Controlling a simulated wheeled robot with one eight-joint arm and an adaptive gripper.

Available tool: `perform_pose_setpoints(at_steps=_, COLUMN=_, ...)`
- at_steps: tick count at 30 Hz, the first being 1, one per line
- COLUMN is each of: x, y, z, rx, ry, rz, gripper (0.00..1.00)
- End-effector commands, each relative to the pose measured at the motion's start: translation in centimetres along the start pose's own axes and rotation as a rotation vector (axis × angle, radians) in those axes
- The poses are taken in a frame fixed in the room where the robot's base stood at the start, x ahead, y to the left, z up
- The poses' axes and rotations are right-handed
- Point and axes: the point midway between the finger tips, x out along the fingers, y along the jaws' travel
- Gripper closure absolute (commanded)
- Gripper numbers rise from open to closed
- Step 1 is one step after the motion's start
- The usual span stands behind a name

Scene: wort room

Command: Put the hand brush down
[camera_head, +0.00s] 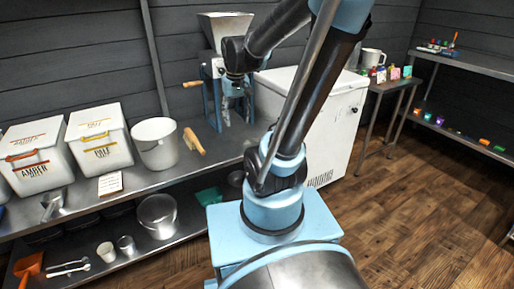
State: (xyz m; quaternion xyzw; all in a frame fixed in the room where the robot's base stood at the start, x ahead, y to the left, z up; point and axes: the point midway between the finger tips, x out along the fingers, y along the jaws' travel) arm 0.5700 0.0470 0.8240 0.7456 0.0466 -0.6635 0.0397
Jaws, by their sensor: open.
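The hand brush (194,141), with a pale wooden body, lies on the steel bench (140,184) just right of the white bucket (156,143). It is apart from my gripper. My gripper (235,98) is open and hangs above and to the right of the brush, in front of the grain mill (213,88). Its fingers are small and partly blend with the mill's blue frame. I see nothing held in it.
White bins labelled AMBER (37,158) and PALE (98,140) stand left on the bench. A card (110,183) and a metal scoop (53,204) lie before them. A white chest (330,130) stands behind my arm. Wooden floor (420,220) is clear at right.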

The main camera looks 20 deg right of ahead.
Motion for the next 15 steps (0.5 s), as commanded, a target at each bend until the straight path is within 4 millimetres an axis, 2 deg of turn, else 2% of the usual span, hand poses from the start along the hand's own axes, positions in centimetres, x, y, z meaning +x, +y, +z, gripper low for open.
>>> perform_pose_setpoints(at_steps=1, x=0.0, y=0.4, z=1.4, rx=0.009, ry=0.005, rz=0.001, gripper=0.52)
perform_pose_setpoints(at_steps=3, x=0.1, y=0.9, z=3.0, rx=0.018, ry=0.013, rz=0.003, gripper=0.52)
perform_pose_setpoints(at_steps=15, x=2.3, y=2.8, z=11.5, rx=0.074, ry=0.057, rz=0.016, gripper=0.52)
